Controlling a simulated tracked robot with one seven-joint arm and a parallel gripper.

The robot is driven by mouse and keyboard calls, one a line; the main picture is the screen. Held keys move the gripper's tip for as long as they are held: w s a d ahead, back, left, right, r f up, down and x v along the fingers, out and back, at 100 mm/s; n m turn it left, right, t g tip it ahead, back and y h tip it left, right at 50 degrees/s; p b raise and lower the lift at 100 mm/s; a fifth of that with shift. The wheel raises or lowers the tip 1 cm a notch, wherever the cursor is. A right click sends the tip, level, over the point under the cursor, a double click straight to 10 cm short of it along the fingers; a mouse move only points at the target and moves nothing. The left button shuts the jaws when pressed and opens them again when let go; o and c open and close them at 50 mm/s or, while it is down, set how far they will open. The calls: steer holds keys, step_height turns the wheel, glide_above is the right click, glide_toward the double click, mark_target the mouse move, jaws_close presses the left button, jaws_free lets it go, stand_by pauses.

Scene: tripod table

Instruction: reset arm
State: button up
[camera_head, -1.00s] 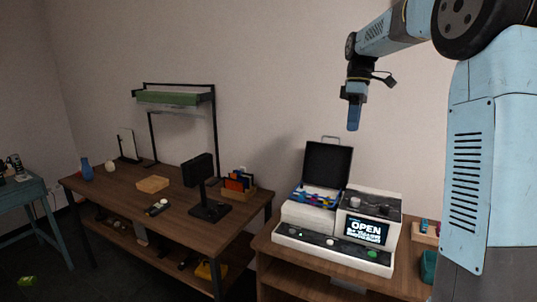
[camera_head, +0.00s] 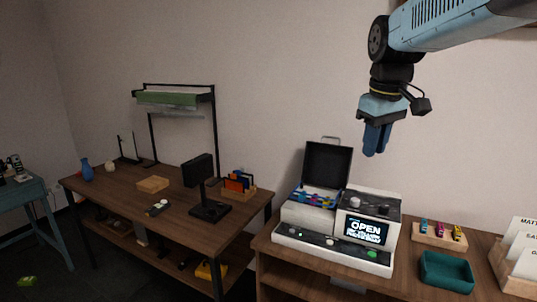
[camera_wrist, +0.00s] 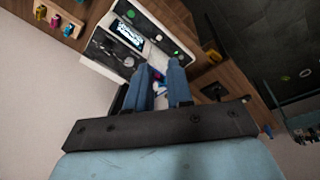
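My gripper (camera_head: 375,139) hangs in the air in front of the wall, above and right of the white machine, in the head view. In the wrist view my gripper (camera_wrist: 158,84) shows two blue fingers with a clear gap between them. It is open and nothing is held. My arm reaches in from the top right of the head view. The white machine (camera_head: 322,251) has a lit "OPEN" screen, knobs and an open black lid. It also shows beyond the fingers in the wrist view (camera_wrist: 93,66).
A wooden table (camera_head: 243,216) on the left bears a black stand (camera_head: 198,171), a wooden box (camera_head: 153,184) and a blue vase (camera_head: 87,170). Right of the machine are a green tray (camera_head: 446,284), a block with small coloured items (camera_head: 439,242) and white cards (camera_head: 522,247). Air around my gripper is clear.

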steer(key=s+f+m+t, duration=0.3)
steer(key=s+f+m, duration=0.2)
steer(key=s, duration=0.8)
step_height(320, 180, down, 3)
steer(key=shift+s+d+r, duration=0.15)
steer(key=shift+d, duration=0.25)
steer(key=shift+a, duration=0.1)
